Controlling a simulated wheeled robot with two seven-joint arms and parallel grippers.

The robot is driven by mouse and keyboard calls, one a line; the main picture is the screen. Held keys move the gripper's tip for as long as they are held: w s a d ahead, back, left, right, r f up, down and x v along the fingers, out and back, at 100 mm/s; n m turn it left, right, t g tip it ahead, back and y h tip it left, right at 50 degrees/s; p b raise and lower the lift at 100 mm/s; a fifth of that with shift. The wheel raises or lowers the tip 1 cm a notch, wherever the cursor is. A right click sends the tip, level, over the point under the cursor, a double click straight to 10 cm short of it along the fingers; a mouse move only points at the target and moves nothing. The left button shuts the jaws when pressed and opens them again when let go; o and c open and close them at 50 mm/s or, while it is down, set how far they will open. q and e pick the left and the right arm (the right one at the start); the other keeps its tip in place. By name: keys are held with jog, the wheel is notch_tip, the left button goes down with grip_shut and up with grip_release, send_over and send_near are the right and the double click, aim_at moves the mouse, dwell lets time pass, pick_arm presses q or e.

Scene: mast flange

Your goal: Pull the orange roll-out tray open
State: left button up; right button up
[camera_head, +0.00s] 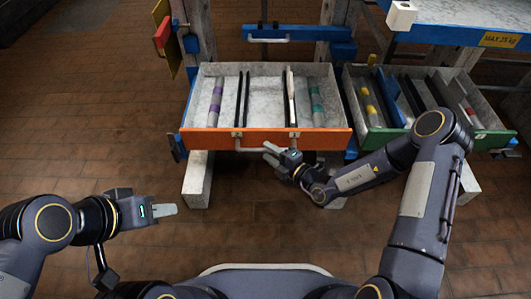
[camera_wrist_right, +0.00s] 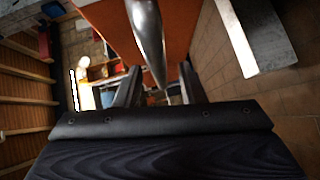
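The orange-fronted roll-out tray (camera_head: 215,140) stands pulled out from its rack, with its inside visible from above. A metal bar handle (camera_head: 250,149) runs along its front. My right gripper (camera_head: 270,153) is at the right half of this handle. In the right wrist view the silver handle bar (camera_wrist_right: 148,35) runs between the two dark fingers (camera_wrist_right: 160,90), which stand apart with gaps beside the bar. The orange front (camera_wrist_right: 105,20) fills the top there. My left gripper (camera_head: 166,210) hangs over the floor at the left, away from the tray; its finger gap cannot be made out.
The tray holds dark dividers, a purple-banded roll (camera_head: 215,100) and a green-banded roll (camera_head: 317,105). A green-fronted tray (camera_head: 400,135) stands open to the right. A blue-edged shelf (camera_head: 465,35) is at top right. Rack feet (camera_head: 197,180) stand below the orange tray. The brick floor at left is clear.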

jog(key=shift+x, duration=1.25)
grip_shut()
